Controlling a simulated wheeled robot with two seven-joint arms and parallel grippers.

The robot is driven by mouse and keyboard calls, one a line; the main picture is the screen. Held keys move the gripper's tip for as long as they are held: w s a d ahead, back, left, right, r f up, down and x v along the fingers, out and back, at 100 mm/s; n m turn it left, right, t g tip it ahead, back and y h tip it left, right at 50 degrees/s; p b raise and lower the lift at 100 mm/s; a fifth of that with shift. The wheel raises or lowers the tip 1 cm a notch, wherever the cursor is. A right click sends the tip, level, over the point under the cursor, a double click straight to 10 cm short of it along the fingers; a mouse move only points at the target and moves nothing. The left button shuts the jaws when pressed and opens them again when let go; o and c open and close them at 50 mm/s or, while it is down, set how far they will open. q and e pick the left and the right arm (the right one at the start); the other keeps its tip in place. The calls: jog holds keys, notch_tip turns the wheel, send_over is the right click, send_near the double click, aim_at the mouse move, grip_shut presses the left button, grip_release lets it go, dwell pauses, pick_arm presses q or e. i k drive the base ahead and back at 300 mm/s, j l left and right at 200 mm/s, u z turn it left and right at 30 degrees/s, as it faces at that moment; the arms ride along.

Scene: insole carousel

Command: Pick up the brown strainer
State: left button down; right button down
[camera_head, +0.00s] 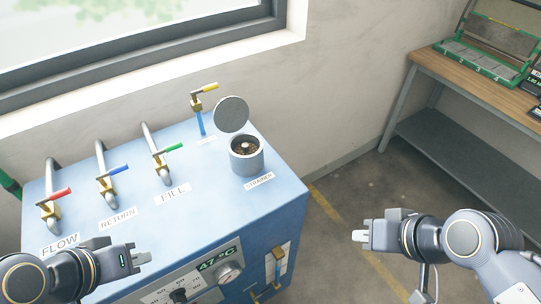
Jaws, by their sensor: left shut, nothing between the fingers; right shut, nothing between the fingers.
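The brown strainer (244,147) sits inside an open grey metal cup (247,163) on the right part of the blue machine top. Only its brownish top with a small pale knob shows; the rest is hidden by the cup wall. The cup's round grey lid (232,114) stands raised behind it. A label reading STRAINER is in front of the cup. My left gripper (143,258) is shut and empty near the machine's front left, well apart from the cup. My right gripper (357,236) is shut and empty over the floor, right of the machine.
The blue machine (222,200) carries pipes with red (60,194), blue (119,169) and green (174,148) valve handles left of the cup. A yellow-handled valve (203,91) stands behind. A wooden bench (440,66) is at the right. Floor between bench and machine is clear.

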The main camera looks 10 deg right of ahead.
aim_at(246, 148)
jog(key=i+l+u, duration=0.1)
jog(key=l, duration=0.5)
jog(key=l+u, duration=0.1)
jog(key=l, duration=0.45)
jog(key=u, duration=1.7)
jog(key=i+l, duration=0.05)
